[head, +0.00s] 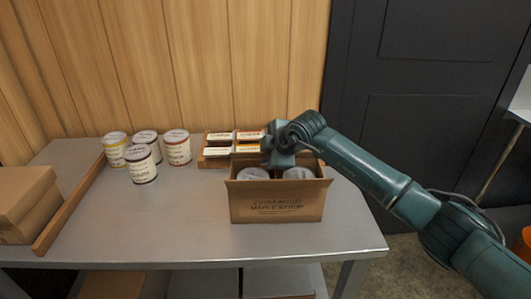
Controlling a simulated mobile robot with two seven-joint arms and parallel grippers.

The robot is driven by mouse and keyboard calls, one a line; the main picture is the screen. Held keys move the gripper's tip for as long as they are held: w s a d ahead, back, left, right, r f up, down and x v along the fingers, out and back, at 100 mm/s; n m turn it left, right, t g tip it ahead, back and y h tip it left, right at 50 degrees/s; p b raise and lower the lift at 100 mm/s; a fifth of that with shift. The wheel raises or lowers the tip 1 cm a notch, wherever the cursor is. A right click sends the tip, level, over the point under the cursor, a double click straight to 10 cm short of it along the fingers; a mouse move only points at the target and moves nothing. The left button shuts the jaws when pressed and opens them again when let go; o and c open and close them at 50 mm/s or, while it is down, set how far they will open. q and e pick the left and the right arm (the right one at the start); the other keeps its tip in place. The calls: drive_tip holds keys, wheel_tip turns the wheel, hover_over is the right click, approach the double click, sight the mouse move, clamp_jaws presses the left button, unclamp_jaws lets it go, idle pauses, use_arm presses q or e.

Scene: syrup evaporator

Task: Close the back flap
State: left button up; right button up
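An open cardboard box (277,205) marked "Maple Syrup" stands at the front right of the metal table. Round can tops (298,173) show inside it. My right gripper (279,158) is over the back part of the box, near its back edge, at the end of my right arm coming in from the right. Its fingers are small and partly hidden, so I cannot tell whether they are open or shut, or whether they touch the box. The back flap is not clear behind the gripper. My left gripper is not in view.
Several labelled cans (142,164) stand at the left of the metal table (190,222). A wooden holder (214,162) with small labelled packs sits behind the box. A closed carton (22,200) is at the far left, beside a wooden strip. The table's front middle is clear.

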drive_tip(key=shift+w+a+f, duration=0.15)
drive_tip(key=shift+w+f, duration=0.1)
drive_tip(key=shift+f, duration=0.05)
clamp_jaws()
idle(0.3)
